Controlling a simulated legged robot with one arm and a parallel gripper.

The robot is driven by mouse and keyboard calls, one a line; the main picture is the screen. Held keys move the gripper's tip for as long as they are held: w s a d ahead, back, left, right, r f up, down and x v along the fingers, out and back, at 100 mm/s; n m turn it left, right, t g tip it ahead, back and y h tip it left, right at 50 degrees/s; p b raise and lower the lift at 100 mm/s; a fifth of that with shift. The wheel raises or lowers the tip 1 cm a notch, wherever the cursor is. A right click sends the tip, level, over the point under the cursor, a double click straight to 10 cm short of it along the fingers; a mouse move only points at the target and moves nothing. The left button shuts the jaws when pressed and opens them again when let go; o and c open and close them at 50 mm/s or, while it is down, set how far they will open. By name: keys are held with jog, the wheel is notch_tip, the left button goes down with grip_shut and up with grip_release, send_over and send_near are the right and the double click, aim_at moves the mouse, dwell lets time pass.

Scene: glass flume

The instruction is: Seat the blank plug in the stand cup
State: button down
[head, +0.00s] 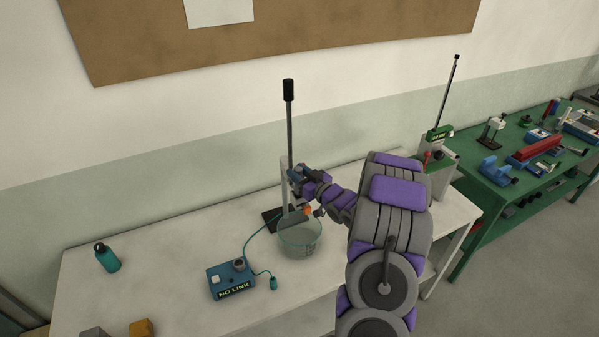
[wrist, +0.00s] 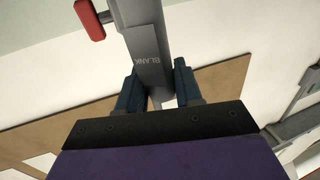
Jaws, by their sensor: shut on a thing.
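My gripper (wrist: 160,92) is shut on a grey piece lettered BLANK (wrist: 146,50), the blank plug, which sits between its two dark blue fingers. In the head view my gripper (head: 293,177) is high beside the upright of a stand (head: 290,130), above a clear round vessel (head: 300,237). The plug is too small to make out there. I cannot pick out the stand cup with certainty, nor tell whether the plug touches anything. A red handle-like part (wrist: 89,20) shows at upper left in the wrist view.
A blue box reading NO LINK (head: 232,283) sits on the white table (head: 150,260), with a cable to a small teal plug (head: 273,283). A green bench (head: 480,222) with tools stands at right.

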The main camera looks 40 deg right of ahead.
jog(key=shift+s+a+f, duration=0.1)
jog(key=shift+a+f, duration=0.05)
jog(key=shift+f, duration=0.1)
jog(key=shift+f+b, duration=0.45)
jog(key=shift+f, duration=0.35)
jog(key=c, duration=0.7)
grip_release()
jog(key=shift+a+r, duration=0.1)
jog(key=shift+a, duration=0.15)
jog(key=shift+o, duration=0.2)
jog(key=shift+d, duration=0.1)
jog(key=shift+d, duration=0.15)
jog(key=shift+s+d, duration=0.25)
jog(key=shift+s, duration=0.25)
jog(key=s+b, duration=0.1)
jog(key=s, duration=1.5)
